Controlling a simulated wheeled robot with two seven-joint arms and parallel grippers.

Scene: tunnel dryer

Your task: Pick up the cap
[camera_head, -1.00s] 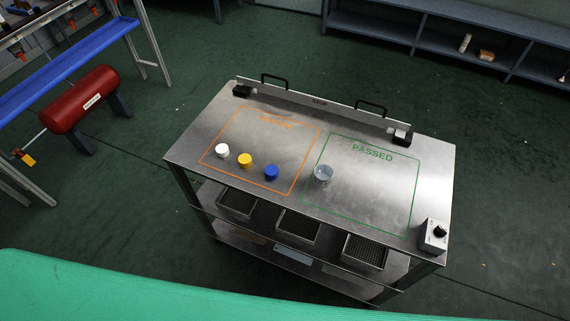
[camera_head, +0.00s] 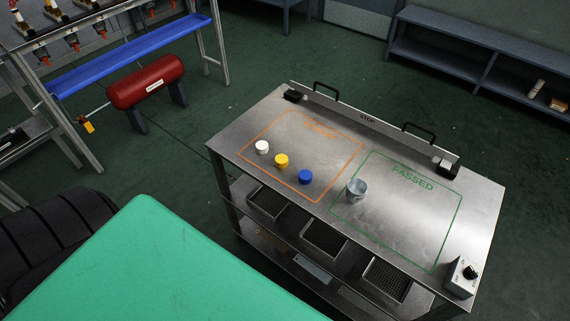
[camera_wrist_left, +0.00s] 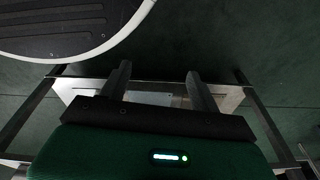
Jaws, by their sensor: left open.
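Three caps stand in a slanting row inside the orange outlined area of the metal table: a white cap (camera_head: 262,147), a yellow cap (camera_head: 281,160) and a blue cap (camera_head: 305,176). A clear or grey cup-like piece (camera_head: 357,189) stands at the left edge of the green PASSED outline. The task does not say which cap is meant. My left gripper (camera_wrist_left: 158,78) shows in the left wrist view, with its two fingers apart and nothing between them. No cap shows in that view. My right gripper is in neither view.
The metal table (camera_head: 440,262) has lower shelves with dark trays (camera_head: 325,239). A raised STOP rail with two black handles runs along its back, and a switch box (camera_head: 461,277) stands at the right corner. A red tank (camera_head: 146,82) and blue trough (camera_head: 130,56) are at left.

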